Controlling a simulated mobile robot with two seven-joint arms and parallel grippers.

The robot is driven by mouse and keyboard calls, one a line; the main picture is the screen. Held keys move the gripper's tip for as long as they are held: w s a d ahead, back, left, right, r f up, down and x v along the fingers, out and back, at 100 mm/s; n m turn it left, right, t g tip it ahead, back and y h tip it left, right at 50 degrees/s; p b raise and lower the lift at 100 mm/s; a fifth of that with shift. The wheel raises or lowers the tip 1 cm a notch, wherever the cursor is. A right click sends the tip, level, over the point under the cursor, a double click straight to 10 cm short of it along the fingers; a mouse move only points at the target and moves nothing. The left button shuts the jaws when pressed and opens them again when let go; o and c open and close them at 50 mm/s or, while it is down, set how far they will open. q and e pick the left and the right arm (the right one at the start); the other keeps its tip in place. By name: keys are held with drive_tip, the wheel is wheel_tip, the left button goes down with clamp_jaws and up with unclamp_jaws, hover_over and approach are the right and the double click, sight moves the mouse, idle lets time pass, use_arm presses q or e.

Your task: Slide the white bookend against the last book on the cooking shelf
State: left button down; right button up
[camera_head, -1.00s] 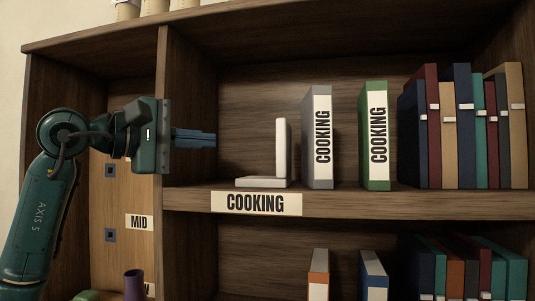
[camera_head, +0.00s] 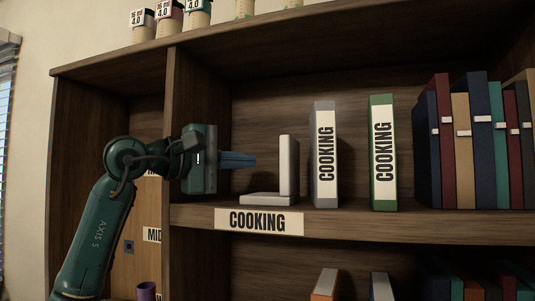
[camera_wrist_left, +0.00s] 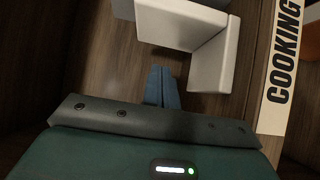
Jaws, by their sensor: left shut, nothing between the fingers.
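The white bookend (camera_head: 288,168) stands upright on the cooking shelf, its flat base pointing left. It also shows in the wrist view (camera_wrist_left: 180,22). A grey cooking book (camera_head: 325,110) stands to its right, with a narrow gap between them. A green cooking book (camera_head: 382,110) stands farther right, apart from the grey one. My left gripper (camera_head: 254,160) is shut and empty, its blue fingers pointing right, above the bookend's base and short of its upright plate. The fingers also show in the wrist view (camera_wrist_left: 162,88). My right gripper is not in view.
The COOKING label (camera_head: 259,220) is on the shelf's front edge (camera_head: 400,226). A vertical divider (camera_head: 172,100) stands left of the bookend, close to my gripper. A row of several books (camera_head: 462,150) stands at the right. Jars (camera_head: 170,20) stand on top of the bookcase.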

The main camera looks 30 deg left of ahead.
sight(280, 161)
use_arm(q)
drive_tip(key=w+d, duration=0.2)
drive_tip(key=d, duration=0.1)
drive_tip(key=shift+d+p, duration=0.2)
drive_tip(key=shift+p, duration=0.1)
drive_tip(key=shift+w+d, duration=0.2)
drive_tip(key=shift+d, duration=0.2)
drive_tip(key=shift+w+d+r+p, duration=0.1)
drive_tip(key=shift+w+d+p, duration=0.1)
drive_tip(key=shift+d+p, duration=0.3)
drive_tip(key=shift+w+d, duration=0.15)
drive_tip(key=shift+d, duration=0.3)
